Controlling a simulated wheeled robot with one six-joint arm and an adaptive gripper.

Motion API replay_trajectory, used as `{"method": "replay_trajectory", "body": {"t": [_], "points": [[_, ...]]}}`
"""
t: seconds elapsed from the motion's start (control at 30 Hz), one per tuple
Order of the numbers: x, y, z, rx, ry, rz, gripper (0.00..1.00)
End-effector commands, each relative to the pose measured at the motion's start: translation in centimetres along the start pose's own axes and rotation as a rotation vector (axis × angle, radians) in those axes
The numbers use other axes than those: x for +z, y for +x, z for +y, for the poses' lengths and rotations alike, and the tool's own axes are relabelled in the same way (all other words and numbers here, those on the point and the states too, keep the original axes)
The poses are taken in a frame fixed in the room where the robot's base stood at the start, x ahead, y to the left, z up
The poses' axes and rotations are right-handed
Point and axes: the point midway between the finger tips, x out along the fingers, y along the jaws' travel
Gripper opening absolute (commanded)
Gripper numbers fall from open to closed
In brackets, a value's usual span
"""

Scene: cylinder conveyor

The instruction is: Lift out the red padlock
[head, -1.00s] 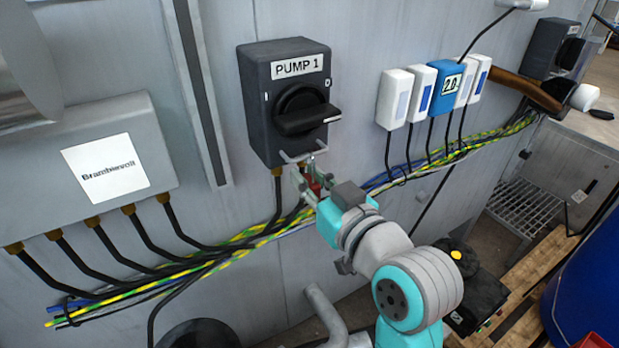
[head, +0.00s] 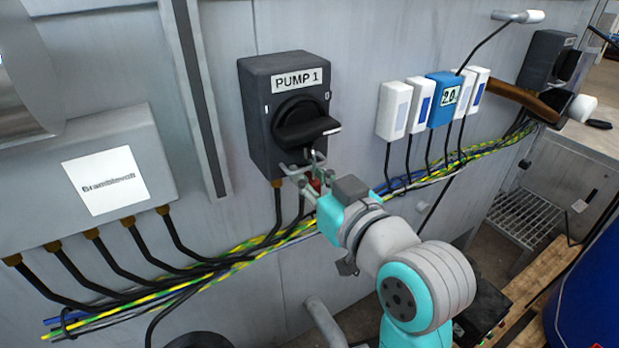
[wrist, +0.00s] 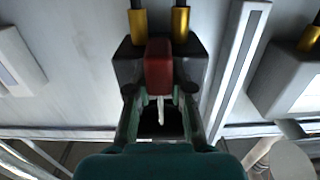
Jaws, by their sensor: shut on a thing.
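The red padlock (head: 315,185) shows as a small red patch between my fingers in the head view. In the wrist view its red body (wrist: 158,65) sits between both fingertips, with a pale thin metal part pointing toward my palm. My gripper (head: 308,182) is shut on the padlock, just below the rotary handle (head: 304,128) of the dark PUMP 1 switch box (head: 262,125). Light metal bars show at the box's lower edge beside the padlock. I cannot tell whether the shackle is still through them.
Black cables and a yellow-green bundle (head: 250,246) run along the wall below the box. A grey junction box (head: 60,140) is on the left. White modules (head: 394,110) and a blue module (head: 440,100) are on the right. Free space lies in front of the wall.

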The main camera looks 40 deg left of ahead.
Motion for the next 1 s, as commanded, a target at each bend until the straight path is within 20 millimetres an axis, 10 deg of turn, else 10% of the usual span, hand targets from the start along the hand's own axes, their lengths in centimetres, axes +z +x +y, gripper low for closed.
{"method": "replay_trajectory", "body": {"t": [1.0], "points": [[-1.0,-0.2,0.0,0.002,-0.004,0.013,0.0]]}}
